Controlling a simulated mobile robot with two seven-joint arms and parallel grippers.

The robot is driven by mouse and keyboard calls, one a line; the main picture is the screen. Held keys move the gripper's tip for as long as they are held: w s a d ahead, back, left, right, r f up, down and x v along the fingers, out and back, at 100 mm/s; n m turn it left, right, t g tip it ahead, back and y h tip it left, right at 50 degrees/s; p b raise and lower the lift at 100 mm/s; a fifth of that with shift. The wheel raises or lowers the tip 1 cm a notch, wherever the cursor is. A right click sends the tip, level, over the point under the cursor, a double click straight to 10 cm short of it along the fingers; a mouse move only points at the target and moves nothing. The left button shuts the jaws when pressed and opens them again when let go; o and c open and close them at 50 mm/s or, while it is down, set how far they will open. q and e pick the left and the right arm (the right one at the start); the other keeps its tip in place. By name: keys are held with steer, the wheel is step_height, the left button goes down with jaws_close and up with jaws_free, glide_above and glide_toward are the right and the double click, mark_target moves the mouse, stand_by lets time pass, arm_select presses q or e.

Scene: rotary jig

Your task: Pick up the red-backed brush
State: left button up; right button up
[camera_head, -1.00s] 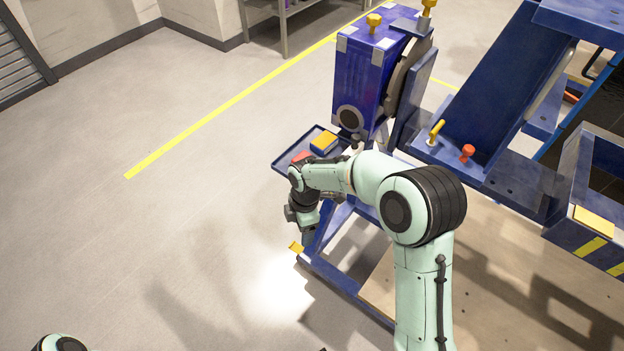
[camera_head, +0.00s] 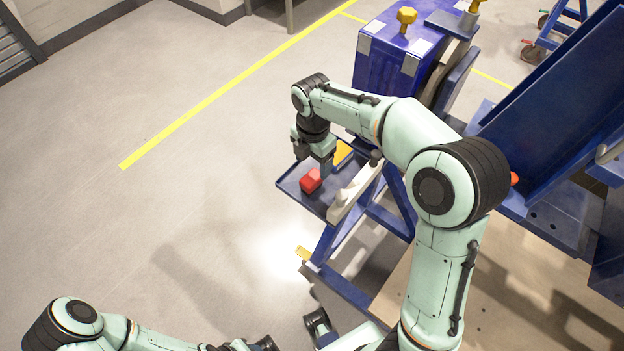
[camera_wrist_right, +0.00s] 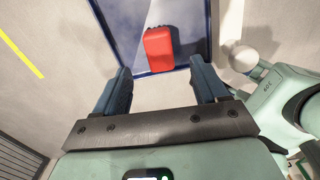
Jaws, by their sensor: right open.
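The red-backed brush (camera_head: 311,180) lies in the blue tray (camera_head: 289,183), near its front left part. In the right wrist view the brush (camera_wrist_right: 158,48) shows its red back, with dark bits along its far edge. My right gripper (camera_head: 315,163) is over the tray, just behind and above the brush in the head view. In the right wrist view its two fingers (camera_wrist_right: 161,78) are apart with nothing between them, and the brush lies beyond the tips.
A yellow-topped block (camera_head: 343,152) sits in the tray behind my right gripper, partly hidden. A pale long part (camera_head: 354,192) stands at the tray's right side. The blue jig housing (camera_head: 385,68) rises behind. The floor to the left is clear.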

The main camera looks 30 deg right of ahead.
mark_target(312, 177)
step_height(312, 177, down, 4)
steer(key=shift+r, duration=0.1)
steer(key=shift+a+f+b, duration=0.1)
steer(key=shift+f+b, duration=0.35)
steer(key=shift+f, duration=2.25)
steer(key=c, duration=1.1)
